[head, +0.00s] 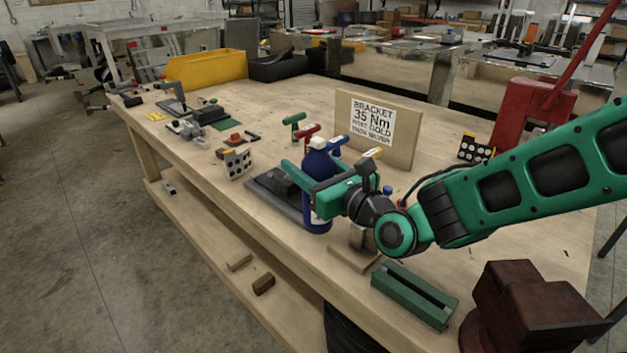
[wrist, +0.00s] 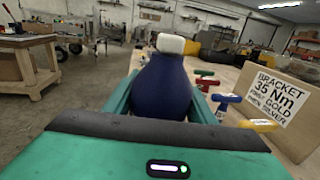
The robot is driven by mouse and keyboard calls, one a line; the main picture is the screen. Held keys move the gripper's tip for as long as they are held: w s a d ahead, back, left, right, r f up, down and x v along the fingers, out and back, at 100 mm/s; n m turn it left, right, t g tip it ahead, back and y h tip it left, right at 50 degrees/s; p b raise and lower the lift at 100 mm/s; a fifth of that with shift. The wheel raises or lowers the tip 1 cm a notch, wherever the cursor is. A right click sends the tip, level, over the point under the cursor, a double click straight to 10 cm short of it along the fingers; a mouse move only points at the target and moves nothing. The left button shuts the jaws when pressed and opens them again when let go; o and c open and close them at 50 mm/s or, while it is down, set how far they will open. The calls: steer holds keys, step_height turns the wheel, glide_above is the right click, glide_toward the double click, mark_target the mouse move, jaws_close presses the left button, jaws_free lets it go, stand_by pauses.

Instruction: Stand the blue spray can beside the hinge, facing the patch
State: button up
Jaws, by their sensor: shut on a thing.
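The blue spray can (head: 318,165) has a white cap and stands upright in my gripper (head: 304,177), whose green jaws are shut around its body. In the wrist view, the can (wrist: 160,88) fills the space between the jaws (wrist: 160,103). Its lower end is near the table's front edge, beside a dark block on a grey plate; I cannot tell whether it touches the table. A dark green patch (head: 212,115) lies on the far left of the table. Grey metal pieces (head: 186,128) lie in front of it; I cannot tell surely which is the hinge.
A bracket sign board (head: 378,130) stands behind the can, with several coloured T-handled tools (head: 294,125) nearby. The dark block (head: 279,181) is left of the can. A dotted block (head: 238,164) stands farther left. A green channel (head: 415,296) lies at front right. Bare wood shows mid-table.

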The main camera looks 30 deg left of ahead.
steer(key=shift+f, duration=2)
steer(key=o, duration=1.7)
steer(key=shift+o, duration=0.2)
steer(key=v, duration=0.7)
steer(key=shift+d, duration=0.2)
steer(key=shift+s, duration=0.1)
